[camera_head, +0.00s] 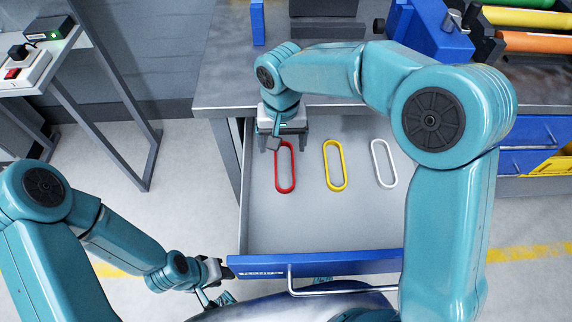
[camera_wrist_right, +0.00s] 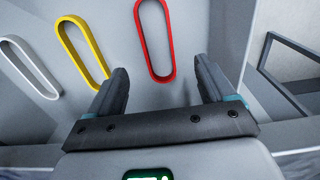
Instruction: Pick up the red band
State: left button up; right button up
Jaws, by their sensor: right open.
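The red band (camera_head: 285,170) is a long oval loop lying in the open drawer (camera_head: 300,225), left of a yellow and a white band. My right gripper (camera_head: 283,144) is over the drawer at the far end of the red band and hides part of that end. In the right wrist view the red band (camera_wrist_right: 153,42) lies ahead of the open, empty fingers (camera_wrist_right: 160,84), its near end close to the gap between them. My left gripper (camera_head: 222,270) is outside the drawer, by its front left corner; its jaws are too small to read.
The yellow band (camera_head: 335,166) and white band (camera_head: 383,164) lie in the same drawer. The drawer has a blue front (camera_head: 262,266) with a pale handle. A grey workbench (camera_head: 225,85) stands behind, with coloured rolls (camera_head: 535,42) at the right. The drawer's near floor is bare.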

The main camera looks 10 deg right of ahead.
aim_at(284, 168)
jog(key=f, duration=0.4)
jog(key=f+b, duration=0.1)
jog(key=f, duration=0.3)
jog(key=shift+d+f, duration=0.2)
jog(key=shift+f, duration=0.1)
jog(key=c, duration=1.1)
